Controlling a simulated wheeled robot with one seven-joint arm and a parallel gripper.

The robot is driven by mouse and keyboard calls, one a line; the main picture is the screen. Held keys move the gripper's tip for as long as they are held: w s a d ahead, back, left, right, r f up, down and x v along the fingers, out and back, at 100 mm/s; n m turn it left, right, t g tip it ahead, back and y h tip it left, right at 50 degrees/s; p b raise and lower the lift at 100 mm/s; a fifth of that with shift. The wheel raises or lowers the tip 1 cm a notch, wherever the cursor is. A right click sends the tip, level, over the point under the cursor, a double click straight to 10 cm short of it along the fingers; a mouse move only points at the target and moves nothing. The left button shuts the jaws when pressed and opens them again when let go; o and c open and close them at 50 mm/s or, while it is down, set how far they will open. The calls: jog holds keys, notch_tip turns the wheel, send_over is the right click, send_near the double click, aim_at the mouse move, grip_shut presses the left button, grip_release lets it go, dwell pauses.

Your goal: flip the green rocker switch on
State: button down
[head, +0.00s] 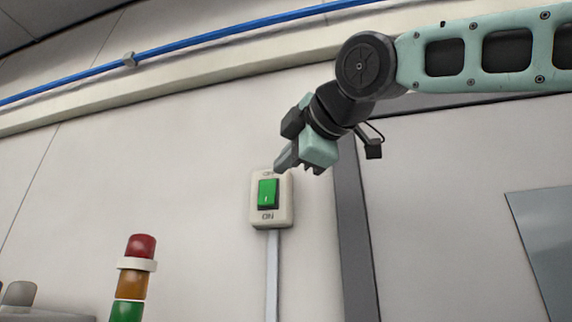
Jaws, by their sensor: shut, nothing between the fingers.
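The green rocker switch (268,193) sits in a cream wall box (286,213) in the middle of the head view. Lettering shows above the rocker, partly covered by my gripper, and "ON" is printed below it. The rocker's exact tilt is hard to tell. My gripper (281,166) comes in from the upper right and is shut and empty. Its fingertips are at the upper edge of the box, just above the rocker. I cannot tell whether they touch the box.
A grey conduit (272,275) runs down from the box. A dark vertical post (356,235) stands to its right. A red, orange and green signal tower (134,280) is at lower left. A blue pipe (200,40) crosses the upper wall. The wall left of the box is clear.

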jog(key=p, duration=0.3)
send_near(263, 200)
jog(key=w+a, duration=0.1)
jog(key=a, duration=0.3)
jog(key=shift+w+d+f+p, duration=0.1)
jog(key=shift+w+d+p, duration=0.1)
jog(key=shift+w+p, duration=0.45)
jog(key=shift+w+d+f+p, duration=0.1)
jog(key=shift+w+d+p, duration=0.2)
jog(key=shift+w, duration=0.55)
jog(key=shift+w+d+f+p, duration=0.1)
jog(key=shift+w+p, duration=0.45)
jog(key=shift+w, duration=0.15)
jog(key=shift+f, duration=0.1)
jog(key=shift+w+f+t+b, duration=0.2)
jog(key=shift+f+t+b, duration=0.15)
jog(key=shift+b, duration=0.9)
jog(key=shift+d+n+y+b, duration=0.1)
jog(key=shift+n+y+b, duration=0.2)
jog(key=shift+n+b, duration=0.1)
jog(key=shift+r+p, duration=0.35)
